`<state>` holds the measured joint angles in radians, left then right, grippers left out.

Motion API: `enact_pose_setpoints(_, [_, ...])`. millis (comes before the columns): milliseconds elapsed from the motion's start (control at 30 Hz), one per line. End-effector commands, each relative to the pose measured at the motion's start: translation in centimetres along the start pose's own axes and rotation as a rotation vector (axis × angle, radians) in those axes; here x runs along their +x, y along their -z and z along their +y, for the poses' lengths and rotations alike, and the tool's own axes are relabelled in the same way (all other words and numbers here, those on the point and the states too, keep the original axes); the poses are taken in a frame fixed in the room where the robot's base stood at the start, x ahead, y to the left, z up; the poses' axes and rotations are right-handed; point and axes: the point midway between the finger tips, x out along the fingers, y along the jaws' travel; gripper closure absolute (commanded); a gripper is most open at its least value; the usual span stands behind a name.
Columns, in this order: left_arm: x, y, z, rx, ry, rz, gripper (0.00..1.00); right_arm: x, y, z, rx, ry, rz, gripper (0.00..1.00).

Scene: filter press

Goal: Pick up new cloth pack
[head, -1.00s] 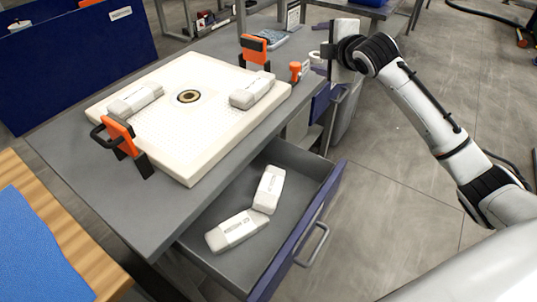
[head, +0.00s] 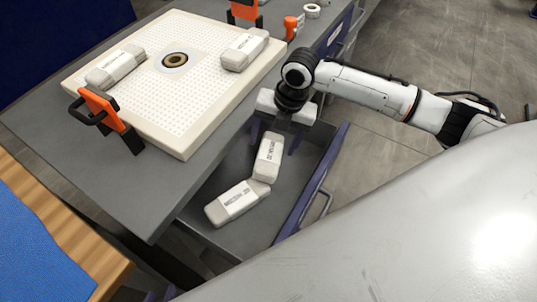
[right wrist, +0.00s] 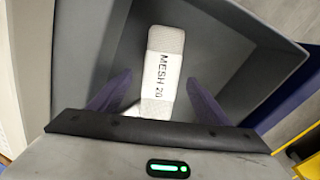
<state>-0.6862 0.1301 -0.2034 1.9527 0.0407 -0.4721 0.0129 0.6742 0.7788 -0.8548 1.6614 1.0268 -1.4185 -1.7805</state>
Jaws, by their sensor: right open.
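Two pale cloth packs lie in the open drawer. The upper pack (head: 269,157) points away from me, and the lower pack (head: 237,203) lies slanted, its end against or very near the upper one. My right gripper (head: 275,139) is open and empty, pointing down over the far end of the upper pack. In the right wrist view, a pack marked MESH 20 (right wrist: 162,62) lies between and beyond the fingers (right wrist: 158,85), with clear gaps on both sides. Its near end is partly hidden by the gripper body. My left gripper is not in view.
The drawer (head: 325,180) has raised walls and a front handle. A blue mat (head: 40,250) lies at left.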

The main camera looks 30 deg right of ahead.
Motion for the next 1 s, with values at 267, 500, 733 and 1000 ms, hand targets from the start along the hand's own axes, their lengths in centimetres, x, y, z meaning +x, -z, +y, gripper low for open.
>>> enact_pose_setpoints(267, [0.1, -0.1, 0.0, 0.002, 0.000, 0.000, 0.69, 2.9, 0.7, -0.3, 0.000, 0.000, 0.002, 0.30])
enact_pose_setpoints(500, [0.3, -0.2, 0.0, 0.004, 0.000, -0.001, 0.69, 5.5, 0.7, -0.3, -0.001, -0.001, -0.002, 0.30])
enact_pose_setpoints(733, [0.2, -0.2, 0.1, 0.004, -0.001, 0.000, 0.69, 5.4, 0.7, -0.3, -0.001, -0.002, -0.003, 0.40])
enact_pose_setpoints(1000, [0.2, -0.1, 0.1, 0.004, -0.001, 0.002, 0.69, 5.3, 0.6, -0.3, -0.001, -0.002, -0.003, 0.80])
